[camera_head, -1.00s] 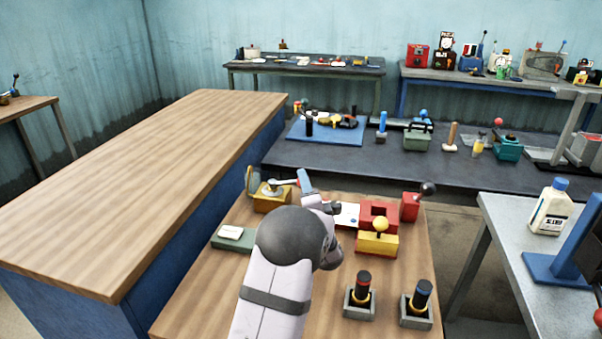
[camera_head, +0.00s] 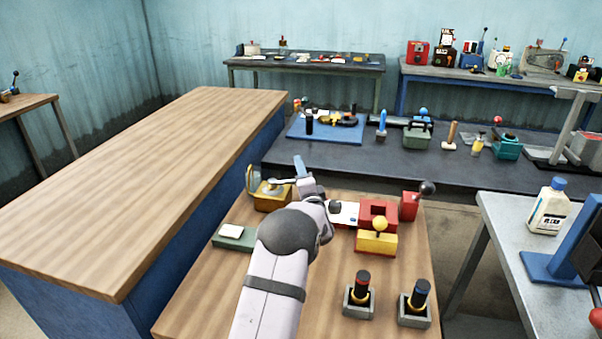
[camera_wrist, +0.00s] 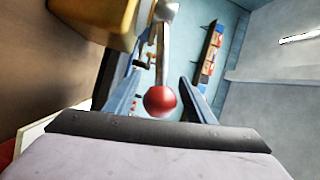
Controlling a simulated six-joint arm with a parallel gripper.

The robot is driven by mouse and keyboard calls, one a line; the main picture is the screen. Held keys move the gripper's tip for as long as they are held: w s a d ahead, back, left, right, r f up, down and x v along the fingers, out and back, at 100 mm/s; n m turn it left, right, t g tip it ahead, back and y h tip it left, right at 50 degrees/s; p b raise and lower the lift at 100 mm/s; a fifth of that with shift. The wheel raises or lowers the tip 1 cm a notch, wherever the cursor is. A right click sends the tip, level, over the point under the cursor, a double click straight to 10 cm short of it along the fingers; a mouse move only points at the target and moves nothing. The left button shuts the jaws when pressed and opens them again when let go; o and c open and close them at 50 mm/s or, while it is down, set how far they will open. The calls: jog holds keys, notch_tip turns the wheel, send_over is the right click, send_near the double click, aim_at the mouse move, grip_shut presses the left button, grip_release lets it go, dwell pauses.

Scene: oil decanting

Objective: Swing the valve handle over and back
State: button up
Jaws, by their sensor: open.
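The valve is a yellow block (camera_head: 270,198) at the far left of the small wooden table in the head view. Its yellow body (camera_wrist: 95,18) fills the upper left of the wrist view. The valve handle (camera_wrist: 164,42) is a pale metal lever with a red ball knob (camera_wrist: 160,100). In the head view the lever (camera_head: 284,182) runs right from the block toward my gripper (camera_head: 302,176). My gripper (camera_wrist: 159,82) is open, with one blue finger on each side of the knob in the wrist view. I cannot tell whether either finger touches it. My gripper hides the knob in the head view.
Beside the arm stand a green block with a white top (camera_head: 232,234), a red block (camera_head: 378,213), a yellow block with a ball knob (camera_head: 376,242) and a red block with a black-knobbed lever (camera_head: 410,205). Two upright-handled grey bases (camera_head: 359,304) (camera_head: 415,311) stand at the front right.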

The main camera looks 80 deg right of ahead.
grip_shut()
jog(key=shift+a+f+b, duration=0.1)
jog(key=shift+a+b, duration=0.05)
jog(key=shift+b, duration=0.15)
jog(key=m+g+b, duration=0.1)
jog(key=a+m+g+b, duration=0.1)
jog(key=g+h+b, duration=0.1)
jog(key=g, duration=0.1)
jog(key=shift+s+a+f+m, duration=0.15)
jog(key=shift+s+a+m, duration=0.05)
jog(key=shift+a+m, duration=0.2)
jog(key=a+m+g+b, duration=0.1)
jog(key=g+b, duration=0.1)
jog(key=shift+a+m+g, duration=0.1)
jog(key=shift+m+g, duration=0.2)
jog(key=shift+s+a+r+m+g+b, duration=0.1)
jog(key=shift+a+m+g+b, duration=0.25)
jog(key=shift+g, duration=0.35)
jog(key=shift+s+a+r+m+g+b, duration=0.1)
jog(key=shift+a+m+g+b, duration=0.3)
jog(key=shift+g, duration=0.3)
jog(key=shift+d, duration=0.1)
